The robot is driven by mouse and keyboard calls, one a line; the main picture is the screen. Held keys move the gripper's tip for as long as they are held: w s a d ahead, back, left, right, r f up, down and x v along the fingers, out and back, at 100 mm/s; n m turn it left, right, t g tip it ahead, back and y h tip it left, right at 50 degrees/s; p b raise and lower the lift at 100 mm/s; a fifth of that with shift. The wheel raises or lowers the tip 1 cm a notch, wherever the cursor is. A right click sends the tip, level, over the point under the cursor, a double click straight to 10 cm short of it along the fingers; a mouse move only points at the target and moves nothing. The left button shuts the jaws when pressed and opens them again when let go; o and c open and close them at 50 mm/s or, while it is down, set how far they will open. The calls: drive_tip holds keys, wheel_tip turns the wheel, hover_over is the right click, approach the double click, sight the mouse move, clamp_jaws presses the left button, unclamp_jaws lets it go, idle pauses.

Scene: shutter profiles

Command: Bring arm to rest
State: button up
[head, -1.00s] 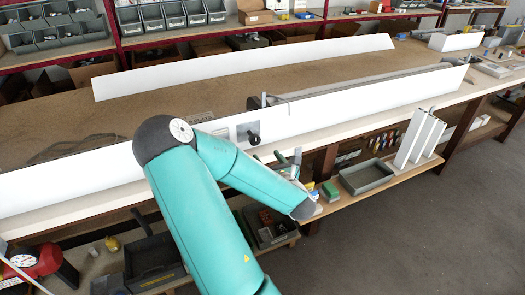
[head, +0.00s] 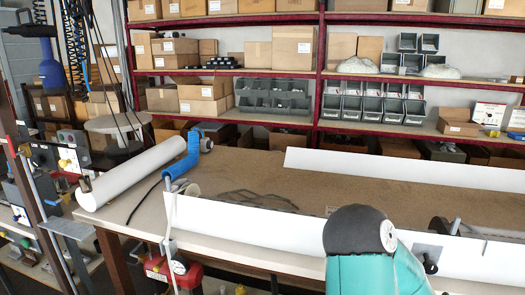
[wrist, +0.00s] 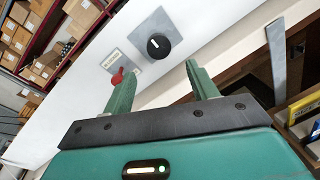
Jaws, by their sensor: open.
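My gripper (wrist: 160,70) is open and empty in the wrist view, its two green fingers apart. Beyond the fingers is a white shutter profile (wrist: 105,45) carrying a grey plate with a black knob (wrist: 158,46). A small red knob (wrist: 117,76) shows close to the left finger; I cannot tell whether they touch. In the head view my arm (head: 375,270) rises at the bottom right, in front of the long white profile (head: 265,235). The gripper is hidden from the head view.
The workbench (head: 240,160) carries another long white profile (head: 400,170) at the back and a white roll (head: 140,172) at left. Shelves with cardboard boxes (head: 290,47) and grey bins (head: 270,97) stand behind. A grey upright strip (wrist: 276,60) is right of the gripper.

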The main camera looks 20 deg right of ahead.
drive_tip(key=w+a+r+m+g+y, duration=0.25)
drive_tip(key=w+a+m, duration=0.25)
drive_tip(key=a+m, duration=0.45)
drive_tip(key=w+a+r+m+g+y, duration=0.25)
drive_tip(key=w+a+r+m, duration=0.2)
drive_tip(key=a+m, duration=0.5)
drive_tip(key=s+a+r+m+g+y, duration=0.1)
drive_tip(key=s+a+r+m+y, duration=0.1)
drive_tip(key=s+a+r, duration=0.2)
drive_tip(key=s+a+r+m+g+y, duration=0.2)
drive_tip(key=s+a, duration=0.9)
drive_tip(key=a, duration=0.8)
wheel_tip(320, 180, up, 3)
drive_tip(key=shift+s+a+f+m+y, duration=0.2)
drive_tip(key=shift+m+y, duration=0.2)
drive_tip(key=shift+y, duration=0.2)
